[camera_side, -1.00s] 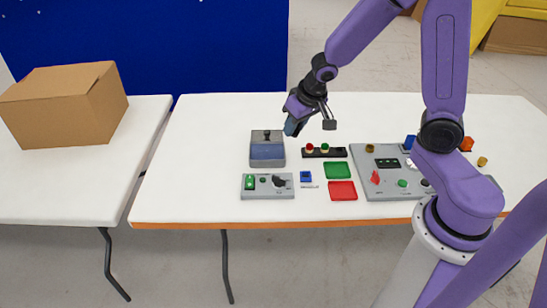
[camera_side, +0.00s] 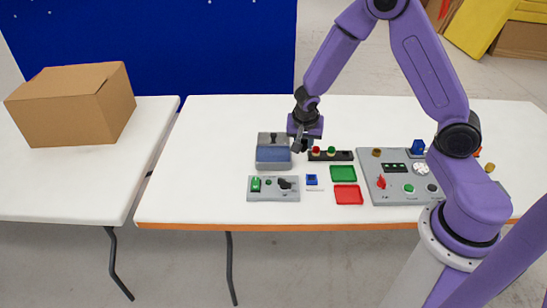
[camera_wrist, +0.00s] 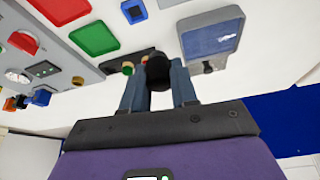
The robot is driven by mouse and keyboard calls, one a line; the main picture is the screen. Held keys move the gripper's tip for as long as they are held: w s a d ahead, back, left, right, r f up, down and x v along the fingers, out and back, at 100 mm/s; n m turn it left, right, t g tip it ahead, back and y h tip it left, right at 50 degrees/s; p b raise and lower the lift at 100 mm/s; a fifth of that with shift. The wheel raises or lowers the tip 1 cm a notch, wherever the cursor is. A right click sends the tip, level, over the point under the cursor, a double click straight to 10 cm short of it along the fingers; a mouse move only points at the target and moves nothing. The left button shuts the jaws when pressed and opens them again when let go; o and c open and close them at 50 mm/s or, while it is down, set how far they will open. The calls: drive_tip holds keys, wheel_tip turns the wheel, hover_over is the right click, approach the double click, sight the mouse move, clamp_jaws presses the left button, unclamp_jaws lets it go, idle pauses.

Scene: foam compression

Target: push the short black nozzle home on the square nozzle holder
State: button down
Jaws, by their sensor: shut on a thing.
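My gripper (camera_side: 301,146) points down over the table, between the grey box with the blue pad and the black rack. In the wrist view my gripper (camera_wrist: 158,86) has its two blue-grey fingers closed on the short black nozzle (camera_wrist: 158,70). The nozzle is hard to make out in the side view. A small blue square block (camera_side: 311,180) on the table, right of the grey switch panel, looks like the square nozzle holder. It also shows at the top of the wrist view (camera_wrist: 134,11). The nozzle is apart from it.
The grey box (camera_side: 273,164) is left of my gripper. The black rack (camera_side: 342,155) holds red and green pieces. A green tray (camera_side: 343,174), a red tray (camera_side: 348,195), the switch panel (camera_side: 266,195) and a larger control panel (camera_side: 391,198) lie around the block.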

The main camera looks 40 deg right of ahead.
drive_tip(key=w+d+f, duration=0.1)
drive_tip(key=w+f, duration=0.3)
drive_tip(key=w, duration=0.4)
hover_over(274, 157)
drive_tip(key=s+a, duration=0.1)
drive_tip(key=s, duration=0.1)
wheel_tip(274, 157, down, 5)
drive_tip(key=shift+w+a+r, duration=0.1)
drive_tip(key=shift+r, duration=0.05)
drive_tip(key=shift+w+f, duration=0.15)
drive_tip(key=shift+f, duration=0.1)
drive_tip(key=shift+w+f, duration=0.2)
drive_tip(key=shift+f, duration=0.65)
drive_tip(key=shift+w+f, duration=0.15)
drive_tip(key=shift+f, duration=0.7)
drive_tip(key=shift+f, duration=0.2)
drive_tip(key=c, duration=0.9)
unclamp_jaws()
drive_tip(key=shift+o, duration=0.2)
